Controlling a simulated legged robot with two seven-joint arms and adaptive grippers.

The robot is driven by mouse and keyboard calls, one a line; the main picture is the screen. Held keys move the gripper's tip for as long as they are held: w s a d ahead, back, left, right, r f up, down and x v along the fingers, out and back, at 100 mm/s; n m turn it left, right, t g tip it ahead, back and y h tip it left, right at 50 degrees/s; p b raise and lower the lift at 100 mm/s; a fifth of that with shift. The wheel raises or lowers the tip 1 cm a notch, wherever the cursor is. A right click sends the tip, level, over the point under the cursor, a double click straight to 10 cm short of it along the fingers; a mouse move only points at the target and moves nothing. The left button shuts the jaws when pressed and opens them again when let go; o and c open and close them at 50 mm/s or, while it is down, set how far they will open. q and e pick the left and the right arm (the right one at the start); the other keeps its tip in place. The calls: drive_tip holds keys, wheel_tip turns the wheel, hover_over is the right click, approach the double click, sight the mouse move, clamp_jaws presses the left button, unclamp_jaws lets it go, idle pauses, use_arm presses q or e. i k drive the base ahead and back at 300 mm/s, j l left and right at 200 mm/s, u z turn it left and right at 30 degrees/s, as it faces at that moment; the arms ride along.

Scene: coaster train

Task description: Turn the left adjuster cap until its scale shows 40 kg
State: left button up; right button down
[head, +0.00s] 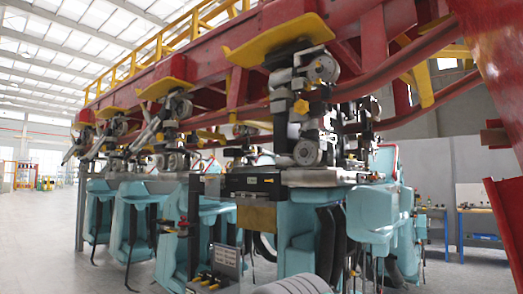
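The coaster train hangs below a red track (225,58), with teal seats (298,240) in a row going back to the left. A wheel carriage (305,110) with grey wheels and metal blocks joins the nearest seats to the track. I cannot make out the left adjuster cap or any kg scale at this size. Neither of my grippers shows in the head view.
A dark panel with small print (226,261) and small black-and-yellow parts (206,281) are low in front of the seats. A grey ribbed shape (291,286) is at the bottom edge. Open floor (45,235) lies left; a blue workbench (480,225) stands right.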

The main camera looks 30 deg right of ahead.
sight(302, 107)
drive_tip(key=i+l+z, duration=0.1)
drive_tip(key=i+z, duration=0.7)
drive_tip(key=i+j+z, duration=0.1)
drive_tip(key=z, duration=0.3)
drive_tip(key=i+j, duration=0.05)
drive_tip(key=i, duration=0.05)
